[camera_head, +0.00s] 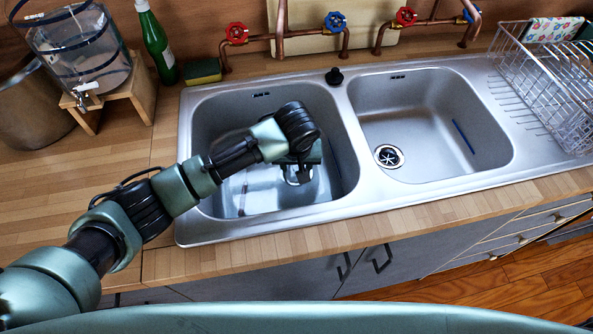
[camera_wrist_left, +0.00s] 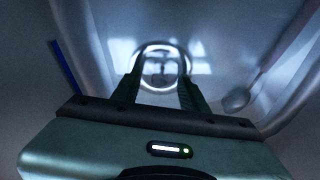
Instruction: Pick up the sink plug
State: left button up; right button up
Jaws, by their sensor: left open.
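My left gripper (camera_head: 298,176) reaches down into the left sink basin (camera_head: 225,115). In the left wrist view the two fingers of this gripper (camera_wrist_left: 160,77) are apart, with nothing seen held between them. Beyond the fingertips, at the basin bottom, is a round bright-rimmed drain fitting with a dark middle (camera_wrist_left: 161,60). It looks like the place of the sink plug, but glare and blur keep me from telling plug from drain. My arm and gripper mostly hide this spot in the head view. My right gripper is not in view.
A spoon-like utensil (camera_wrist_left: 240,97) and a blue strip (camera_wrist_left: 67,66) lie beside the gripper in the basin. The right basin (camera_head: 440,100) is empty with an open drain (camera_head: 389,156). Copper taps (camera_head: 285,38) run behind.

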pick_arm(q)
jog(key=shift+f, duration=0.15)
grip_shut()
